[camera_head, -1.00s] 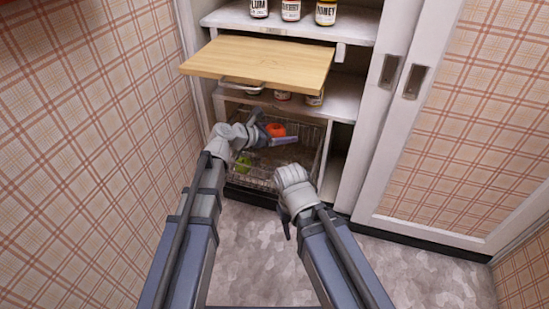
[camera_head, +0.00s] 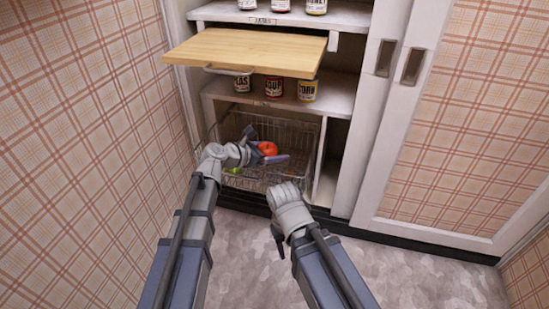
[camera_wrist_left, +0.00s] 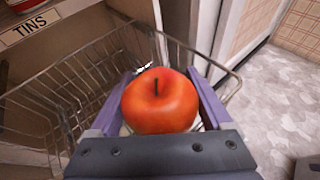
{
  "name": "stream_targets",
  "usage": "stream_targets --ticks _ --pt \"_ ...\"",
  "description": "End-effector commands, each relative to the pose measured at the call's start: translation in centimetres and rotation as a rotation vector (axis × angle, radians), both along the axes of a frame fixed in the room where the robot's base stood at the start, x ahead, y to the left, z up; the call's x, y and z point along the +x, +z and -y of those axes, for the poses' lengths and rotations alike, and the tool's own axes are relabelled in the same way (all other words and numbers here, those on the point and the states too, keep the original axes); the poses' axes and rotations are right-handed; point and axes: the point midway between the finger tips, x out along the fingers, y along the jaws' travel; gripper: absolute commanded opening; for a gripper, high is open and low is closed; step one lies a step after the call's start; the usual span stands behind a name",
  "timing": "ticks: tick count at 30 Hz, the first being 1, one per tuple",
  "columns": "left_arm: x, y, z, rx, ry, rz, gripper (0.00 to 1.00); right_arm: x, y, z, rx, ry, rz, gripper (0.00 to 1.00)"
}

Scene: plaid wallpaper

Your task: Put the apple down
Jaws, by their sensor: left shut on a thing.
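The red-orange apple (camera_head: 268,148) is between the fingers of my left gripper (camera_head: 266,150), over the wire basket in the lower cupboard. In the left wrist view the apple (camera_wrist_left: 160,101) fills the space between the two purple fingers, stem facing the camera. The left gripper is shut on it. The wire basket (camera_wrist_left: 45,100) is around and below the apple; whether the apple touches the wires I cannot tell. My right arm's wrist (camera_head: 290,205) is in front of the basket's right side; its fingers are mostly hidden.
A green item (camera_head: 233,171) shows in the basket's left part, partly hidden by my left arm. A wooden board (camera_head: 245,52) juts out above the basket. Jars (camera_head: 273,87) stand on the shelf below it. The floor (camera_head: 420,275) at right is clear.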

Motion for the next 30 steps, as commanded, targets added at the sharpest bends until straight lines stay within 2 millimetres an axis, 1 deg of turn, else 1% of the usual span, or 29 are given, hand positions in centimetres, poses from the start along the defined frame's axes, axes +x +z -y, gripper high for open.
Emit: stream_targets --ticks 1,8,20,24,25,28,29,30 --pt "0.0 -0.4 0.0 0.000 0.000 0.000 0.19 0.0 -0.4 0.0 0.000 0.000 0.000 0.50" --pt "0.0 -0.2 0.0 0.000 0.000 0.000 0.19 0.0 -0.2 0.0 0.000 0.000 0.000 0.50" --pt "0.0 -1.4 0.0 0.000 0.000 0.000 0.19 0.0 -1.4 0.0 0.000 0.000 0.001 0.50" --pt "0.0 -1.4 0.0 0.000 0.000 0.000 0.19 0.0 -1.4 0.0 0.000 0.000 0.001 0.50" --pt "0.0 -1.4 0.0 0.000 0.000 0.000 0.86 0.0 -1.4 0.0 0.000 0.000 0.001 0.50" --pt "0.0 -1.4 0.0 0.000 0.000 0.000 0.97 0.0 -1.4 0.0 0.000 0.000 0.001 0.50" --pt "0.0 -1.4 0.0 0.000 0.000 0.000 1.00 0.0 -1.4 0.0 0.000 0.000 0.001 0.50" --pt "0.0 -1.4 0.0 0.000 0.000 0.000 1.00 0.0 -1.4 0.0 0.000 0.000 0.001 0.50"
